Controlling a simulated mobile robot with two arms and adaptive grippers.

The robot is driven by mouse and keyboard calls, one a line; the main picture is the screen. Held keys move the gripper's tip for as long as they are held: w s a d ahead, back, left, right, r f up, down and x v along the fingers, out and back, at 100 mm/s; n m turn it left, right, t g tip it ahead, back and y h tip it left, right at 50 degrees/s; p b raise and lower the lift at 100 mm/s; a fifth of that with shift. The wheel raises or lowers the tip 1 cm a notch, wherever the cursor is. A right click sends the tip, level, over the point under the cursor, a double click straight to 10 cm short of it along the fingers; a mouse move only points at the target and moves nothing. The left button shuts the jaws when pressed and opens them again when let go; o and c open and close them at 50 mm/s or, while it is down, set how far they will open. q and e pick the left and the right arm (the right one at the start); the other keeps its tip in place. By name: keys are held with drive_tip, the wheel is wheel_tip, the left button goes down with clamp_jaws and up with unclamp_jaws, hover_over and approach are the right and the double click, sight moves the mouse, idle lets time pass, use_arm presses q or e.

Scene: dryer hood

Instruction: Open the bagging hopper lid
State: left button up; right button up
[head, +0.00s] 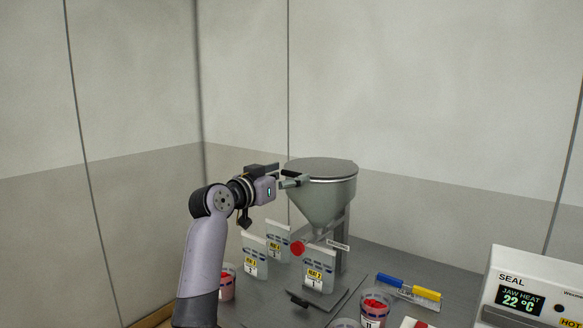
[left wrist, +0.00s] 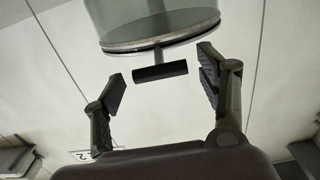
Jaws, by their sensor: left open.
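The bagging hopper (head: 325,197) is a grey metal cone on a stand, with its round flat lid (head: 322,167) lying closed on top. My left gripper (head: 293,180) is at the hopper's left rim, in front of the lid edge. In the left wrist view, the left gripper (left wrist: 162,84) is open. A dark bar handle (left wrist: 160,72) on a short stem sticks out from the rim (left wrist: 160,42), between the two fingers and apart from them. In the head view the gripper hides the handle. My right gripper is in neither view.
Cups with red contents (head: 375,307), a blue and yellow tool (head: 408,287) and a sealer (head: 530,290) stand on the grey bench (head: 375,258). The space above the lid is free.

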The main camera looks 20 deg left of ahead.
use_arm(q)
drive_tip(key=shift+x, duration=1.05)
drive_tip(key=shift+c, duration=0.2)
clamp_jaws()
